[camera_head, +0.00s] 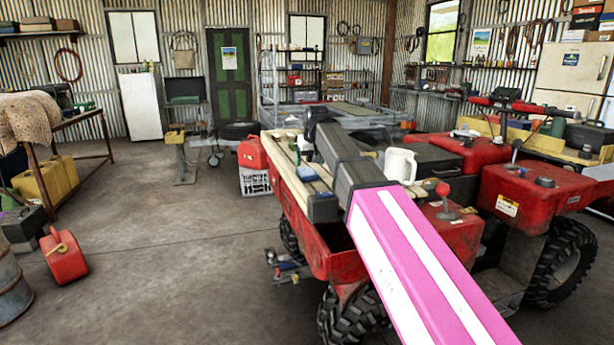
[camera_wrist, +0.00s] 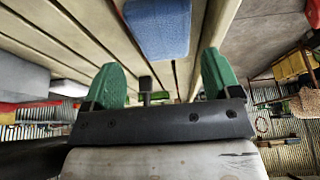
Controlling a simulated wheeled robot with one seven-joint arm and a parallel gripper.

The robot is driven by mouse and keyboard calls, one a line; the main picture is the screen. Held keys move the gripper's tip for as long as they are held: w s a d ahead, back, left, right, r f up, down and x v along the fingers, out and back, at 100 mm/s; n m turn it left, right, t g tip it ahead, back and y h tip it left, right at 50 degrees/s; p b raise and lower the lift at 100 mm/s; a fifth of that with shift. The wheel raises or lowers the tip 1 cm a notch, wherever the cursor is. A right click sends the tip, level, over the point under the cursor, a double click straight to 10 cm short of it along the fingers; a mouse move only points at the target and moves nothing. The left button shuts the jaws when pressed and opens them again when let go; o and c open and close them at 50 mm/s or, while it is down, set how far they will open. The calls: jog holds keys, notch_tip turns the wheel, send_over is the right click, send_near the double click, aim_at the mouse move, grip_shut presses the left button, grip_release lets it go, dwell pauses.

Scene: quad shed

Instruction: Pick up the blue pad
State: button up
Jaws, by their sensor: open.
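The blue pad (camera_wrist: 158,28) is a small blue block with rounded edges. It rests on pale wooden slats (camera_wrist: 95,45), which also show on the red quad's rack in the head view (camera_head: 290,165). My gripper (camera_wrist: 160,75) is open and empty, with its two green fingers apart. In the wrist view the pad lies beyond the fingertips, roughly in line with the gap between them, and its top edge is cut off by the frame.
A red quad (camera_head: 465,150) stands under and to the right of my arm. A white jug (camera_head: 400,165) stands close beside the arm. A red can (camera_head: 252,153) on a white crate (camera_head: 255,181) is left of the rack. The floor at left is open, with another red can (camera_head: 64,256).

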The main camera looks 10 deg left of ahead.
aim_at(308, 172)
jog(key=shift+s+x, duration=0.15)
jog(key=shift+x, duration=1.2)
jog(key=shift+s+x, duration=0.15)
jog(key=shift+x, duration=1.2)
jog(key=shift+f, duration=0.1)
jog(key=c, duration=0.8)
jog(key=shift+o, duration=0.2)
jog(key=shift+w+a+r, duration=0.1)
jog(key=shift+r, duration=0.4)
notch_tip(308, 172, up, 3)
jog(key=shift+r, duration=0.25)
jog(key=s+a+r, duration=0.6)
jog(key=s+a, duration=0.1)
jog(key=s, duration=0.2)
jog(key=shift+a+r, duration=0.25)
